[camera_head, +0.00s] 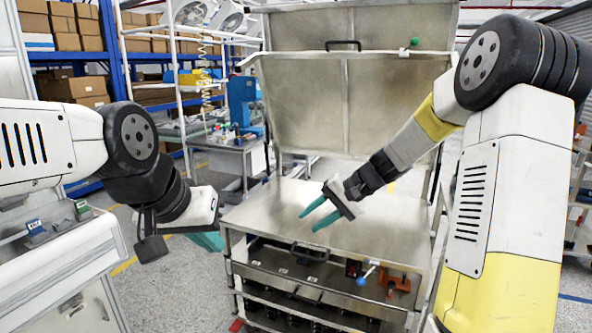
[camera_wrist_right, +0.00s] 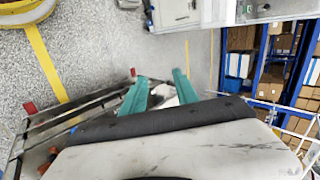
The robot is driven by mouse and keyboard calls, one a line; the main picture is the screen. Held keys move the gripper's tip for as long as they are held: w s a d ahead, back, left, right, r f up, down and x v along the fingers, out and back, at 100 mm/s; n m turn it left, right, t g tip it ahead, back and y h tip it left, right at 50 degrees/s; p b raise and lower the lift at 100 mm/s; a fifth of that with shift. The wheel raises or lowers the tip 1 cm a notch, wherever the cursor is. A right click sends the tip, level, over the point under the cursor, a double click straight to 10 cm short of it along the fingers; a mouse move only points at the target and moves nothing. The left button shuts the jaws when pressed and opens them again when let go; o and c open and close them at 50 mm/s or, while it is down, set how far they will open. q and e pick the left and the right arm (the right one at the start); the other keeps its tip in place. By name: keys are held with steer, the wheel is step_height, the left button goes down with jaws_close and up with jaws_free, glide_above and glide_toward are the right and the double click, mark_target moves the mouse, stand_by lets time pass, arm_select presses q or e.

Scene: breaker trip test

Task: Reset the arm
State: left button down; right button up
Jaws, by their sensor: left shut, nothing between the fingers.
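My right arm reaches in from the right, and its right gripper (camera_head: 309,221) hangs over the metal cart top (camera_head: 262,217). Its two teal fingers are apart, with nothing seen between them. The right gripper also shows in the right wrist view (camera_wrist_right: 158,82), again with fingers apart and empty. My left arm comes in from the left, bent, and its left gripper (camera_head: 207,241) is at the cart's left side. Only part of its teal fingers shows behind the dark wrist parts, and it is shut and empty.
The cart's raised metal lid (camera_head: 350,100) stands behind the right gripper. An open drawer (camera_head: 330,285) with dark and orange parts lies below the cart top. A white machine (camera_head: 60,270) with small blue and green devices stands at left. Shelves with boxes (camera_head: 75,30) are behind.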

steer(key=s+d+r+n+t+h, duration=0.1)
steer(key=s+d+r+h, duration=0.1)
steer(key=s, duration=0.6)
steer(key=s+d+r+n+t+h, duration=0.1)
steer(key=s+d+r, duration=0.3)
steer(key=s, duration=0.4)
steer(key=s+d+r+n+t+h, duration=0.1)
steer(key=s+d+r+h, duration=0.2)
steer(key=s, duration=0.5)
steer(key=shift+s+d+r+n+t+h, duration=0.25)
steer(key=shift+s+r+n+t+h, duration=0.1)
steer(key=shift+r, duration=0.25)
